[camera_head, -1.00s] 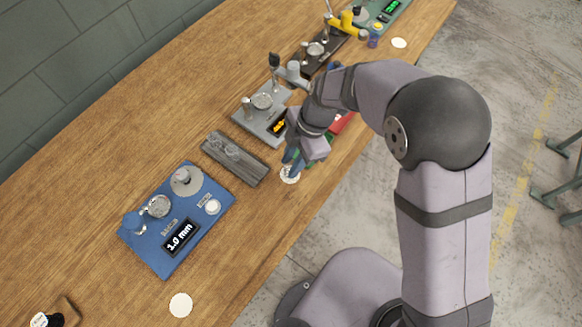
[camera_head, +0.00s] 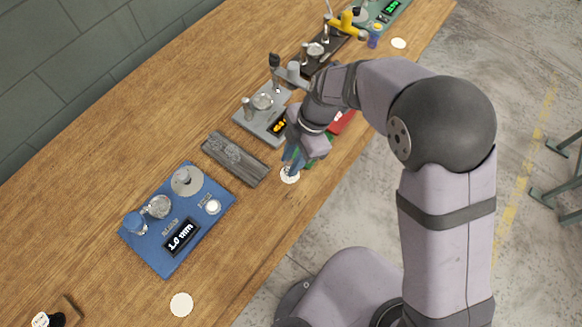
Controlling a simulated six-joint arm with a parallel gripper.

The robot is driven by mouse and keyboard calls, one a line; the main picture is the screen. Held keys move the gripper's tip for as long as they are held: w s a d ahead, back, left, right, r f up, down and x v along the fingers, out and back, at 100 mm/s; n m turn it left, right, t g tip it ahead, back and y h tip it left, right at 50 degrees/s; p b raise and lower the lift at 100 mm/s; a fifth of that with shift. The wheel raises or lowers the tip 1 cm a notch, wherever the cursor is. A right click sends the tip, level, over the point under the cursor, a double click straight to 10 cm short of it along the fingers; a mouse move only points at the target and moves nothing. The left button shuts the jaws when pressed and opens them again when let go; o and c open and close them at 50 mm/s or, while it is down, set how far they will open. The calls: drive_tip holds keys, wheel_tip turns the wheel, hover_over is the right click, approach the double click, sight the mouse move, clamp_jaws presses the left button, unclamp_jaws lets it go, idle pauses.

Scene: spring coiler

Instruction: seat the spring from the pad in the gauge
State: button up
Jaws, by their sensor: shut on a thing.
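My gripper (camera_head: 291,166) points down over a small white round pad (camera_head: 290,177) at the front edge of the bench. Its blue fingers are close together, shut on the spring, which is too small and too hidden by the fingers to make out. A grey device (camera_head: 247,124) with an orange display (camera_head: 277,127), a round glass part and an upright press post stands just behind and left of the gripper. It looks like the gauge. My wrist hides part of its right side.
A blue coiler (camera_head: 158,250) reading 1.0 mm stands at the left. A grey ridged block (camera_head: 257,178) lies between it and the grey device. Green and red items partly show behind my gripper. Another white pad (camera_head: 181,304) lies at front left. The bench's back left is clear.

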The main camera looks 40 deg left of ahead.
drive_tip(key=shift+r, duration=0.1)
drive_tip(key=shift+r+p, duration=0.7)
drive_tip(key=shift+r, duration=0.45)
drive_tip(key=w+a+m, duration=0.2)
drive_tip(key=a, duration=0.1)
drive_tip(key=w+a+r+m+t+y+p, duration=0.1)
drive_tip(key=w+a+m, duration=0.1)
drive_tip(key=a+m, duration=0.1)
drive_tip(key=w+a+r+m+p, duration=0.1)
drive_tip(key=w+a+m, duration=0.2)
drive_tip(key=a, duration=0.1)
drive_tip(key=shift+a+r+t+y, duration=0.15)
drive_tip(key=shift+a+t+y, duration=0.15)
drive_tip(key=shift+t, duration=0.1)
drive_tip(key=w+a+r+m+t+p, duration=0.2)
drive_tip(key=w+a+m, duration=0.3)
drive_tip(key=a+m, duration=0.4)
drive_tip(key=shift+r+m+t+p, duration=0.3)
drive_tip(key=shift+r+m+t, duration=0.2)
drive_tip(key=shift+r, duration=0.2)
drive_tip(key=shift+w, duration=0.1)
drive_tip(key=shift+f, duration=0.1)
drive_tip(key=shift+f+b, duration=2)
drive_tip(key=shift+f, duration=0.65)
